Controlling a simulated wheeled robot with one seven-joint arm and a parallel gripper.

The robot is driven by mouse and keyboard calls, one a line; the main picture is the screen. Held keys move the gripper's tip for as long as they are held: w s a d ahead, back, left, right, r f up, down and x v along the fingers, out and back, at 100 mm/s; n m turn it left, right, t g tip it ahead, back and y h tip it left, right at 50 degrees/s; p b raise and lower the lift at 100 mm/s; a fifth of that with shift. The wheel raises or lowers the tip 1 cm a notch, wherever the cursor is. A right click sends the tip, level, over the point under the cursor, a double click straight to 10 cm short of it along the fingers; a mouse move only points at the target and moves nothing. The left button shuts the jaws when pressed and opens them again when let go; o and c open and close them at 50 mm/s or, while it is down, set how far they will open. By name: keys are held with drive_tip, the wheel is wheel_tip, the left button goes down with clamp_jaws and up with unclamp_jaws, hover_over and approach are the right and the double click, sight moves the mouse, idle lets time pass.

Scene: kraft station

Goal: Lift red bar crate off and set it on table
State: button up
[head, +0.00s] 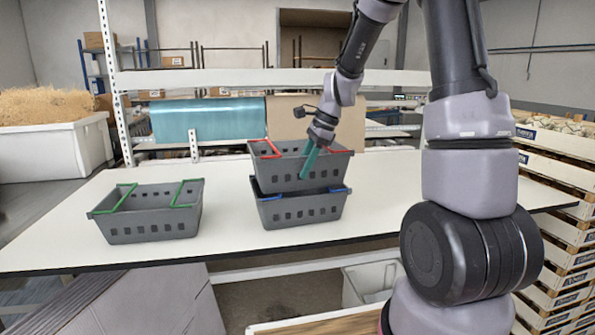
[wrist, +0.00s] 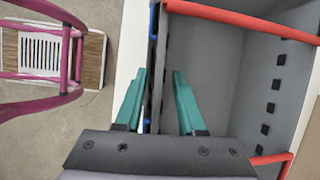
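The grey crate with red bars (head: 262,172) is stacked on the grey crate with blue bars (head: 290,212) at the middle of the table (head: 230,246). My gripper (head: 306,174) reaches down at the red bar crate's near wall, with one teal finger showing outside. In the wrist view, my gripper's teal fingers (wrist: 158,78) straddle the wall of the red bar crate (wrist: 230,65), one outside and one inside. Slim gaps show beside the wall, so the fingers look open.
A grey crate with green bars (head: 150,224) stands on the left of the table. Free table lies between it and the stack. A teal roll (head: 208,122) and a shelf frame stand behind. Stacked wooden crates (head: 560,215) are at the right.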

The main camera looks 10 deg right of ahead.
drive_tip(key=shift+a+f, duration=0.15)
drive_tip(key=shift+f, duration=0.1)
clamp_jaws()
idle(1.3)
